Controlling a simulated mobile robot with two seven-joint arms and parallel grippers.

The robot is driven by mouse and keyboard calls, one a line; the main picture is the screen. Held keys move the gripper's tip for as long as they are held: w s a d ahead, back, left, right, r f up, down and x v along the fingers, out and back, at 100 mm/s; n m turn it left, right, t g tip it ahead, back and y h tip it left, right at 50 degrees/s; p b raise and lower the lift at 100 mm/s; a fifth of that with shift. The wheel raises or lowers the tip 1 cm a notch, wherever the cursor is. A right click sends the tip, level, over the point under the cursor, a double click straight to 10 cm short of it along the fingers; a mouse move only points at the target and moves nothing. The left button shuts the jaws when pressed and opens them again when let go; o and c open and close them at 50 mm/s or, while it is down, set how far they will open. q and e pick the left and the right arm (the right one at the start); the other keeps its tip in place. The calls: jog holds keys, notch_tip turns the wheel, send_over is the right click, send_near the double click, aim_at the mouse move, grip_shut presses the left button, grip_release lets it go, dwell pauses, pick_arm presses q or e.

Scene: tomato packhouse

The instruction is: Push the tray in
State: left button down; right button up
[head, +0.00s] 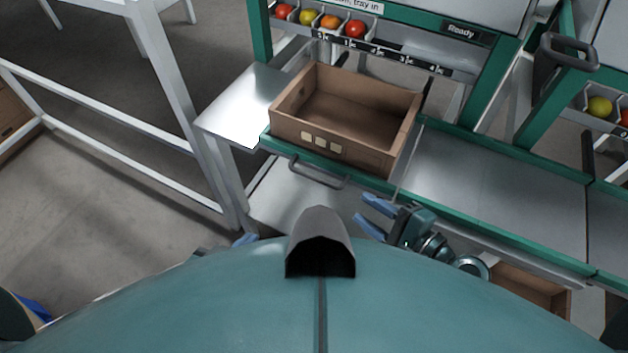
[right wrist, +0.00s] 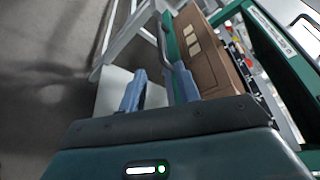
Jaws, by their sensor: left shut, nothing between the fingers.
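The tray (head: 372,181) has a green front edge and a grey bar handle (head: 318,176). A brown open crate (head: 345,150) with pale squares on its front sits on it and looks empty. A gap shows between the crate and the machine behind. My right gripper (head: 361,207) is open and empty, just in front of and below the tray's front, apart from the handle. In the right wrist view its two blue fingers (right wrist: 160,72) stand apart near the handle and the crate (right wrist: 208,55). My left gripper (head: 245,240) shows only as a blue tip, mostly hidden behind my body.
A metal side plate (head: 240,103) lies left of the crate, and a grey counter (head: 490,185) lies right. Tomatoes (head: 355,29) sit in slots behind, near a "Ready" display (head: 461,32). A white frame (head: 180,95) stands at left. Another crate (head: 530,287) is low at right.

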aim_at(327, 185)
jog(key=p+x, duration=0.1)
jog(key=x, duration=1.2)
jog(key=shift+r, duration=0.2)
jog(key=shift+c, duration=0.5)
grip_shut()
